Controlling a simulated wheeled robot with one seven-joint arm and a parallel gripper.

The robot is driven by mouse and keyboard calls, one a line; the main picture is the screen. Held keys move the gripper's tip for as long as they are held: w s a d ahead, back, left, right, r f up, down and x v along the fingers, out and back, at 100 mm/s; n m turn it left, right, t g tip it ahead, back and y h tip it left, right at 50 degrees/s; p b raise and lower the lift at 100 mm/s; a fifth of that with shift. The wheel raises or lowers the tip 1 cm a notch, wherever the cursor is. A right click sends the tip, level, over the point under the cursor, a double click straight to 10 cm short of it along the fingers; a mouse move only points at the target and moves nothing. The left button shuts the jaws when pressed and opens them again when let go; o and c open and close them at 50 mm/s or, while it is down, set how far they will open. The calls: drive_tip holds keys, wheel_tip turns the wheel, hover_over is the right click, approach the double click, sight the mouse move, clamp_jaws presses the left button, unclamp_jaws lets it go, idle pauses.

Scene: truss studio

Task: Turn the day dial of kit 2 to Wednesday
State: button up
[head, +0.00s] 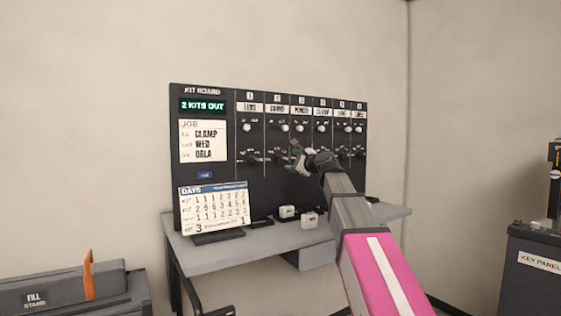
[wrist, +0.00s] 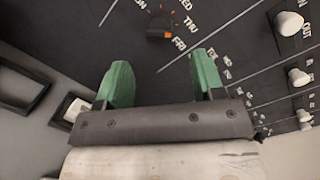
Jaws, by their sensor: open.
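The black kit board (head: 217,119) stands upright against the wall with numbered columns. The column headed 2 has a white knob (head: 285,128) and below it a dark day dial (head: 279,157), small and blurred. My gripper (head: 298,150) is in front of the board, just right of that dial and partly covering the lower dials beside it. In the wrist view my gripper (wrist: 161,78) shows two green fingers apart with nothing between them. A dark dial (wrist: 160,22) with an orange mark lies beyond the fingertips, among THU, FRI and WED letters; its column number is out of view.
White knobs (wrist: 300,77) show at the right of the wrist view. A job card (head: 203,141) reads CLAMP, WED, ORLA.

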sight(282, 159)
drive_tip(key=x, duration=0.8)
drive_tip(key=c, duration=0.9)
